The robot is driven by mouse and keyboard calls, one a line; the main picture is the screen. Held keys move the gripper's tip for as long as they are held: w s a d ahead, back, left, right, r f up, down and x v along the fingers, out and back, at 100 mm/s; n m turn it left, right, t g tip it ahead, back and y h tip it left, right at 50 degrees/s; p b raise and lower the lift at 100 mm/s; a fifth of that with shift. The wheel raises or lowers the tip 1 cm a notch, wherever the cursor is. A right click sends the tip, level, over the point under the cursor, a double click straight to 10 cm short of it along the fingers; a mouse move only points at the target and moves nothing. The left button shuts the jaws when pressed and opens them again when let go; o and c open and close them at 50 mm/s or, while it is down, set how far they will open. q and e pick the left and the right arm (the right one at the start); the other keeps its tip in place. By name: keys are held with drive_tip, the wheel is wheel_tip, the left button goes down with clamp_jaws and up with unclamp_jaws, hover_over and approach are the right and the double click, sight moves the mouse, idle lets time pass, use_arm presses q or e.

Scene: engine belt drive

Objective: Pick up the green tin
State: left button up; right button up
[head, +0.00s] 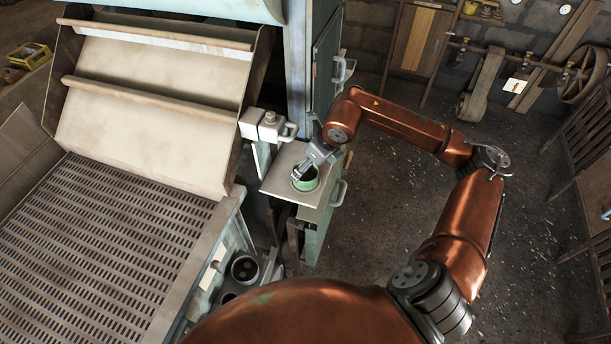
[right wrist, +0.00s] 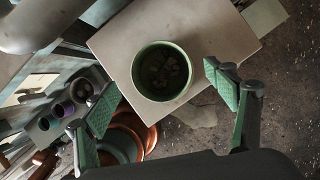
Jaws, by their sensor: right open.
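The green tin (head: 307,184) stands upright on a small pale plate (head: 279,178) beside the machine. In the right wrist view the open-topped tin (right wrist: 162,68) has dark lumpy bits inside. My right gripper (head: 302,172) is at the tin in the head view and hides part of it. In the right wrist view my right gripper (right wrist: 162,84) is open, one finger on each side of the tin, with gaps between the fingers and its wall. My left gripper is not in view.
The plate has free room around the tin. A grey clamp-like fitting (head: 268,126) and a green door (head: 325,75) with a handle stand close behind.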

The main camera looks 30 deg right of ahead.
drive_tip(key=p, duration=0.2)
hover_over(305, 176)
drive_tip(key=s, duration=0.2)
drive_tip(key=f, duration=0.4)
drive_tip(key=shift+w+a+f, duration=0.1)
drive_tip(key=shift+w+a, duration=0.1)
drive_tip(key=shift+a, duration=0.1)
drive_tip(key=shift+w+f, duration=0.1)
drive_tip(key=shift+f, duration=0.15)
drive_tip(key=shift+c, duration=0.3)
drive_tip(key=c, duration=1.3)
drive_tip(key=shift+r, duration=0.1)
